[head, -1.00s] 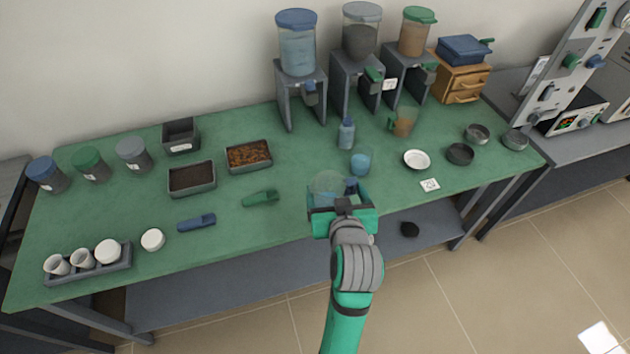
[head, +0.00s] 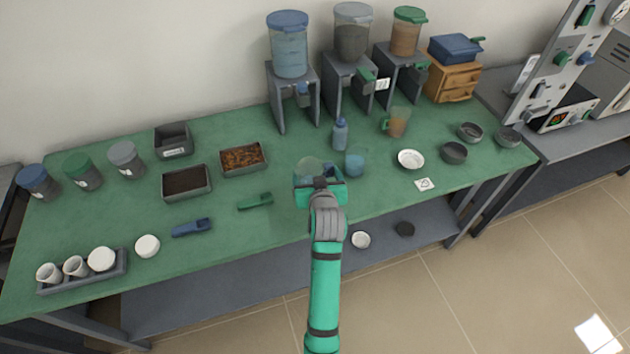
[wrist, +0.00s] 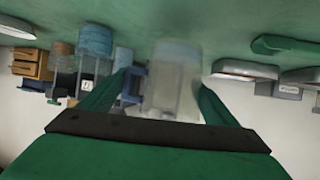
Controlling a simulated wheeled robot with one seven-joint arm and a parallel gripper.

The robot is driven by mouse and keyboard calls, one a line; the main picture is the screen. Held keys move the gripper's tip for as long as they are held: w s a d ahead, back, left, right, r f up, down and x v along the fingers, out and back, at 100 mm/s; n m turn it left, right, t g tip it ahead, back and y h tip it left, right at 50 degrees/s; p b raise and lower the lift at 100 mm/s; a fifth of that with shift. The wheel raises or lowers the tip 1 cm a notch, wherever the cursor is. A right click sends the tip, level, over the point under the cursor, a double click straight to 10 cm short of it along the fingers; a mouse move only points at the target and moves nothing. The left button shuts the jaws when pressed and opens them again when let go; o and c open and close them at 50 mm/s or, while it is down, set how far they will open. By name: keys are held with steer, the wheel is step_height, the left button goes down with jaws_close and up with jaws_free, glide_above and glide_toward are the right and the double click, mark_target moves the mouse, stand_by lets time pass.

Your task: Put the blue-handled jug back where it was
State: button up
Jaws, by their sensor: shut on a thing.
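The blue-handled jug (head: 309,168) is clear and looks empty. It is at the front middle of the green table, partly hidden behind my gripper (head: 321,186). In the wrist view, the jug (wrist: 174,82) stands between the two green fingers of my gripper (wrist: 158,98), with its blue handle (wrist: 133,84) to its left. My gripper is shut on the jug. I cannot tell whether the jug's base touches the table. Three dispensers with blue (head: 289,45), grey (head: 353,32) and green (head: 407,33) lids stand along the back.
A blue cup (head: 355,164) stands just right of the jug, and a blue bottle (head: 340,134) behind it. A green-handled jug (head: 398,123) with brown contents stands further right. A green scoop (head: 255,202) lies to the left. A white dish (head: 411,159) is at right.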

steer(key=shift+w+a+f, duration=0.15)
steer(key=shift+w+f, duration=0.05)
step_height(320, 180, down, 3)
steer(key=shift+w+a+f, duration=0.1)
steer(key=o, duration=1.6)
steer(key=shift+f, duration=0.15)
